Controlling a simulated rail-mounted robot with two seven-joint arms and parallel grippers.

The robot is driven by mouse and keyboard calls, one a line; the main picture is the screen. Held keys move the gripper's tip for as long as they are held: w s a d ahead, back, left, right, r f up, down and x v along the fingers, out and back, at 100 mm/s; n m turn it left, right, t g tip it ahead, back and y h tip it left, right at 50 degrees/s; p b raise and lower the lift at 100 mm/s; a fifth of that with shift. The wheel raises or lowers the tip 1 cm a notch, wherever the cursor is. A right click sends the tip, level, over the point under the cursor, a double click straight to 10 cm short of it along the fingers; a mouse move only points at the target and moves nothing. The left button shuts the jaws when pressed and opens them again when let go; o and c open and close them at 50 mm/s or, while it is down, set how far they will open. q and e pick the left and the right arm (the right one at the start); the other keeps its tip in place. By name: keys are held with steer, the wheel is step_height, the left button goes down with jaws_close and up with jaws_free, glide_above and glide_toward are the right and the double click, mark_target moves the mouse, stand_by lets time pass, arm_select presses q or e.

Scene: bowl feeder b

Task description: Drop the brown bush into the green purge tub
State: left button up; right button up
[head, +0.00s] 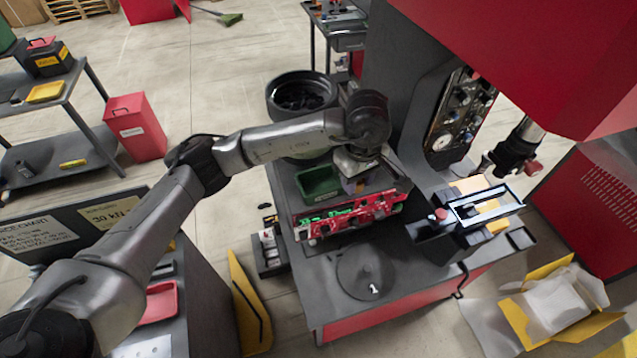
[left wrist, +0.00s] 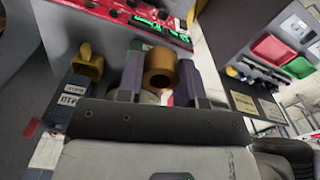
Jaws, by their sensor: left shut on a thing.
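My left gripper (head: 354,184) is over the grey machine table, just right of the green tub (head: 318,183). In the left wrist view its two dark fingers (left wrist: 160,82) are shut on the brown bush (left wrist: 160,66), a short cylinder with a round bore. The bush is too small and covered to make out clearly in the head view. The green tub is open at the top and stands behind the red panel. I cannot tell the exact height of the bush above the table. My right gripper is not in view.
A red panel (head: 350,215) with green displays stands in front of the tub. A black bowl (head: 302,92) is behind it. A dark round plate (head: 366,272) lies in front. A clamp-like fixture (head: 465,218) is at the right. The grey machine column rises behind right.

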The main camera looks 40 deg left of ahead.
arm_select(q)
steer(key=shift+n, duration=0.3)
steer(key=shift+a+f, duration=0.15)
steer(key=shift+n, duration=0.3)
steer(key=shift+w+a+f+p, duration=0.4)
steer(key=shift+a+f+p, duration=0.45)
steer(key=shift+a+f, duration=0.95)
steer(key=shift+w+a+f+p, duration=0.45)
steer(key=shift+a+f+p, duration=0.4)
steer(key=shift+a+f, duration=1)
steer(key=shift+w+a+f+p, duration=0.4)
steer(key=shift+a+f+p, duration=0.45)
steer(key=shift+a+f, duration=0.95)
steer(key=shift+f, duration=0.1)
steer(key=shift+f+b, duration=0.5)
steer(key=shift+b, duration=0.25)
steer(key=o, duration=0.9)
